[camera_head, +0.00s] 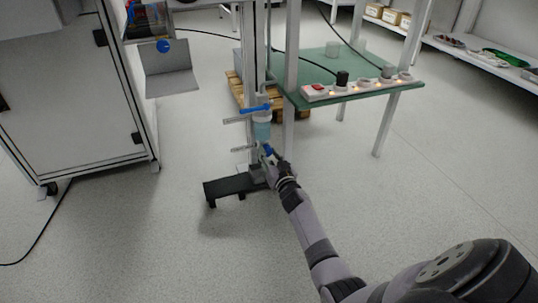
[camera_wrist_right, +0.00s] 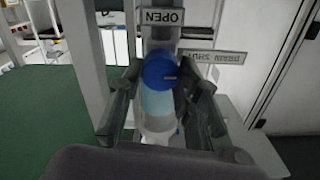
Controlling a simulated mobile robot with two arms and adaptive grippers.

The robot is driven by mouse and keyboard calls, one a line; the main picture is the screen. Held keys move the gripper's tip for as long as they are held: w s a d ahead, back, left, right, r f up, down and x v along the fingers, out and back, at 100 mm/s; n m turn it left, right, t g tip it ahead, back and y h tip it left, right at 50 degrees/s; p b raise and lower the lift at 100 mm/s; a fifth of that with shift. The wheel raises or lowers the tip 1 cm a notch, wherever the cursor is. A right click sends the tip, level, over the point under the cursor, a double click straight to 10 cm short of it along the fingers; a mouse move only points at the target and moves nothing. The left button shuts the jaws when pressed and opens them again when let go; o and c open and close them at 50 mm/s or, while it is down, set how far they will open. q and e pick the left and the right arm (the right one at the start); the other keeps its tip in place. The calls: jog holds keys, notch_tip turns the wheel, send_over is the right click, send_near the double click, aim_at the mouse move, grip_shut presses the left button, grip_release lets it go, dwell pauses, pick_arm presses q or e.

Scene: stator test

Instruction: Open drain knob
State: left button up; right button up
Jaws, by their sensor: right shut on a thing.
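The drain knob (camera_wrist_right: 160,71) is a round blue knob with a small light pointer mark on its right side, in the middle of the right wrist view. It sits by a pale blue cylindrical bowl (camera_wrist_right: 157,102). My right gripper (camera_wrist_right: 163,88) has one finger on each side of the knob and is shut on it. In the head view my right gripper (camera_head: 268,154) reaches the lower end of the pale blue bowl on the post, and hides most of the knob. An OPEN plate (camera_wrist_right: 162,17) and a DRAIN SHUT plate (camera_wrist_right: 212,57) appear upside down. My left gripper is out of view.
A blue lever (camera_head: 255,108) is above the bowl. A black step-like stand (camera_head: 232,187) is below left, and a white cabinet (camera_head: 68,90) stands at left. The floor at right is clear.

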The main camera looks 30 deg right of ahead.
jog(key=c, duration=0.4)
jog(key=shift+o, duration=0.2)
jog(key=shift+n, duration=0.4)
jog(key=n, duration=0.3)
jog(key=shift+n, duration=0.3)
jog(key=n, duration=0.4)
jog(key=shift+n, duration=0.3)
jog(key=n+b, duration=0.1)
jog(key=n, duration=0.3)
jog(key=shift+a+f, duration=0.1)
jog(key=shift+f, duration=0.05)
jog(key=shift+n+b, duration=0.5)
jog(key=shift+n, duration=2)
jog(key=o, duration=1.1)
